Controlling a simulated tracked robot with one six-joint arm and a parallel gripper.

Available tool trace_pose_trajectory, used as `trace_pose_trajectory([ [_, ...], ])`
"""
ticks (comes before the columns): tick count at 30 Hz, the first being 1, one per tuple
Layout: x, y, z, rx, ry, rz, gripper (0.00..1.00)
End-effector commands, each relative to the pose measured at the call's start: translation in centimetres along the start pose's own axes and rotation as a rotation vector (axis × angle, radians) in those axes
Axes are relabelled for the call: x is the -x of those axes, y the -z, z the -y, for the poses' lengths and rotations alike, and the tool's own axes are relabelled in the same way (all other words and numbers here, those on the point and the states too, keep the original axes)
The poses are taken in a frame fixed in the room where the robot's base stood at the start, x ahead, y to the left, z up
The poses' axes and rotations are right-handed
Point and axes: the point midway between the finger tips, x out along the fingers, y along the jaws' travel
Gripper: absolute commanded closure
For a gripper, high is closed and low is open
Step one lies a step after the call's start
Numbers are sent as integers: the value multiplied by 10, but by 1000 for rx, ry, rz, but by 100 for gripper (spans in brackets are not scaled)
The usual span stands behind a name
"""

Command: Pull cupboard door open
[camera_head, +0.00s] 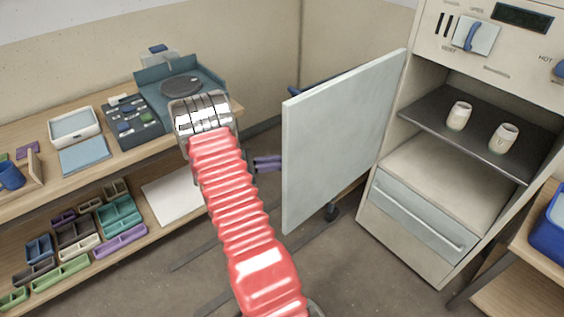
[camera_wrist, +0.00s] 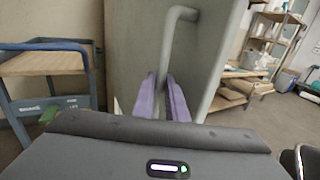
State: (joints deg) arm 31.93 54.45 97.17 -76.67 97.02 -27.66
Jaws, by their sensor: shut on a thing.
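The cupboard door (camera_head: 340,140) is a pale grey-green panel, swung wide away from the cupboard (camera_head: 440,165), with its inner face towards the head camera. In the wrist view, the door's outer face (camera_wrist: 130,50) carries a grey bent bar handle (camera_wrist: 167,48). My gripper (camera_wrist: 162,98) has its two purple fingers either side of the handle's lower part and is shut on it. In the head view my gripper (camera_head: 270,163) shows just left of the door's free edge, its tips hidden behind the door. The handle is hidden there.
Inside the cupboard, two cups (camera_head: 459,115) (camera_head: 503,137) stand on a dark shelf (camera_head: 425,105). A drawer (camera_head: 410,215) is below. A shelf bench (camera_head: 110,155) with trays stands left; a wooden table (camera_head: 530,250) with a blue bin (camera_head: 552,225) stands right. Floor is clear in front.

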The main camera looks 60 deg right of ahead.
Motion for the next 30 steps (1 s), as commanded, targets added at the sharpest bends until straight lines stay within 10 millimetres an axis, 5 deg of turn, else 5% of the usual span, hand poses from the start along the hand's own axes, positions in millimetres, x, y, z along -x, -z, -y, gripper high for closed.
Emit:
trace_pose_trajectory([
  [5, -2, 0, 0, 1, 3, 0, 100],
  [6, -3, 0, 0, 1, 3, 1, 85],
  [13, -3, 0, 0, -1, 3, 1, 69],
  [23, 0, -1, 0, -2, 1, 1, 69],
  [30, 22, -1, -1, -3, -1, 1, 69],
])
